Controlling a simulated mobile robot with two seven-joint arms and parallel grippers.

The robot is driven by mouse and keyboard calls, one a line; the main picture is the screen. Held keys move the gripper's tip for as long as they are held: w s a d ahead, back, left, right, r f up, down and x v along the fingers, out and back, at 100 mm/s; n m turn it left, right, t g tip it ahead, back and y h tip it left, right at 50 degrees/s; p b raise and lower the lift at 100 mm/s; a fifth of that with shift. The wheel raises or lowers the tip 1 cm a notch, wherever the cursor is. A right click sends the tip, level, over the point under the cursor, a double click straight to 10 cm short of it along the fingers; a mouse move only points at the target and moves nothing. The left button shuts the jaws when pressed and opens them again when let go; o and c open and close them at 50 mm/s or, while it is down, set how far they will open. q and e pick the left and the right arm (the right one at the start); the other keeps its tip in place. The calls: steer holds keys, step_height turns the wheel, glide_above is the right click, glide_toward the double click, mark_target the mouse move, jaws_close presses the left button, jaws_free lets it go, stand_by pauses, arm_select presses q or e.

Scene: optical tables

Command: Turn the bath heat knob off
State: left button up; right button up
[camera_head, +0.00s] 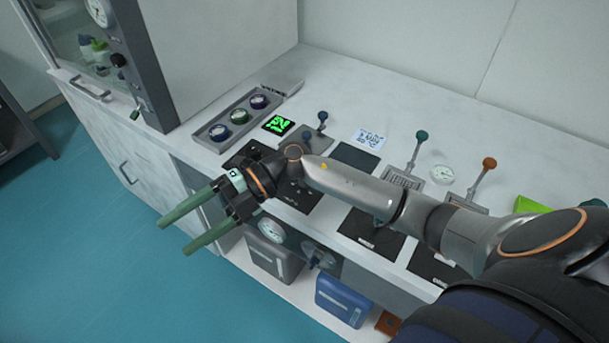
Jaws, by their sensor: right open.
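My right gripper (177,236) reaches in from the right, its two green fingers apart and empty. They point to the lower left, in front of the bench and over the blue floor in the picture. I cannot read a label saying which control is the bath heat knob. My right arm hides part of the benchtop. My left gripper is out of view.
A grey tray (206,134) with several round dials lies at the back left, near a green display (279,125). A blue container (343,300) sits below the panel.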

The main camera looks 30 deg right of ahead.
steer(key=w+d+r+m+h, duration=0.1)
steer(key=w+d+h, duration=0.3)
steer(key=d+h, duration=0.7)
steer(key=w+d+m+h, duration=0.1)
steer(key=w+d+h, duration=0.3)
steer(key=d, duration=1.3)
steer(key=shift+n+h, duration=0.3)
steer(key=shift+h, duration=0.2)
steer(key=f, duration=0.8)
steer(key=s+f, duration=0.1)
steer(key=f, duration=0.3)
steer(key=shift+a, duration=0.15)
steer(key=shift+r, duration=0.1)
jaws_close()
